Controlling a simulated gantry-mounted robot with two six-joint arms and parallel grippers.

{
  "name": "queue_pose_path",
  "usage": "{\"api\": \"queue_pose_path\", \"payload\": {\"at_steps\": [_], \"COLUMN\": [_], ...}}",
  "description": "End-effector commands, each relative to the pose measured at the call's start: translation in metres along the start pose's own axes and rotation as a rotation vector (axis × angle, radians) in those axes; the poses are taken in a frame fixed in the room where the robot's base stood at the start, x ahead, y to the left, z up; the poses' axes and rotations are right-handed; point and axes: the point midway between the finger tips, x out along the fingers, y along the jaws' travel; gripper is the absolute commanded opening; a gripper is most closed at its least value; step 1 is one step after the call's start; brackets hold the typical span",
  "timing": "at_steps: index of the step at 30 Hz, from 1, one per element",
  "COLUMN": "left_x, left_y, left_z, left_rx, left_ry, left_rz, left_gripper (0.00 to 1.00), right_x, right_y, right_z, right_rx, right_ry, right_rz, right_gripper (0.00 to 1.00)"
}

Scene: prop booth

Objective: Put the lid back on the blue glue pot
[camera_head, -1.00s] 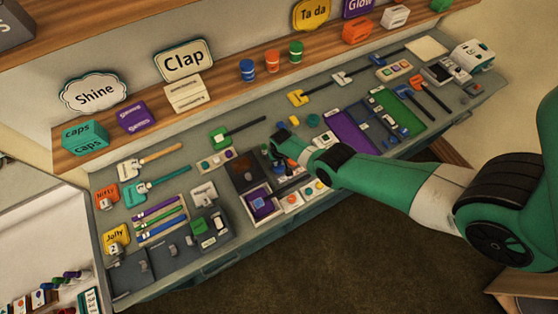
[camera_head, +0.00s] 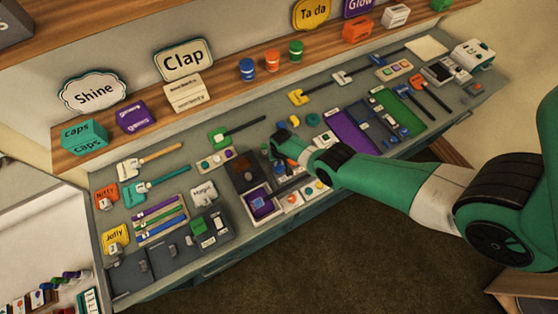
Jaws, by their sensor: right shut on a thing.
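My right gripper (camera_head: 275,155) reaches over the middle of the bench from the right. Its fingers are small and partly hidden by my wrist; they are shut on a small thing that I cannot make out. A blue pot (camera_head: 247,69) with a pale band stands upright on the shelf, well behind the gripper. My left gripper is not in view.
Orange (camera_head: 272,60) and green (camera_head: 296,53) pots stand beside the blue one on the shelf (camera_head: 225,95). A dark tray with a purple inset (camera_head: 262,203) lies just in front of the gripper. Brushes, a purple mat (camera_head: 350,133) and a green mat (camera_head: 400,112) crowd the bench.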

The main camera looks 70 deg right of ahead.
Motion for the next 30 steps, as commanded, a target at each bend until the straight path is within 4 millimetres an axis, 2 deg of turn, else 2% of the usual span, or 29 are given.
{"api": "queue_pose_path", "payload": {"at_steps": [13,14,19,26,30], "left_x": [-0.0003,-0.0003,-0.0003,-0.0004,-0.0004], "left_y": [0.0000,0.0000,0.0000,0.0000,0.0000], "left_z": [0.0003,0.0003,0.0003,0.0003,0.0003], "left_rx": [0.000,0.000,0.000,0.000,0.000], "left_ry": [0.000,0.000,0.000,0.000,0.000], "left_rz": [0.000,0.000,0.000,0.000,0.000], "left_gripper": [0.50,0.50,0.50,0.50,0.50], "right_x": [0.0005,0.0005,0.0005,0.0005,0.0005], "right_y": [0.0000,0.0000,0.0000,0.0000,0.0000], "right_z": [0.0002,0.0002,0.0002,0.0002,0.0002], "right_rx": [0.000,0.000,0.000,0.000,0.000], "right_ry": [0.000,0.000,0.000,0.000,0.000], "right_rz": [0.000,0.000,0.000,0.000,0.000], "right_gripper": [0.00,0.24,0.54,0.57,0.82]}}
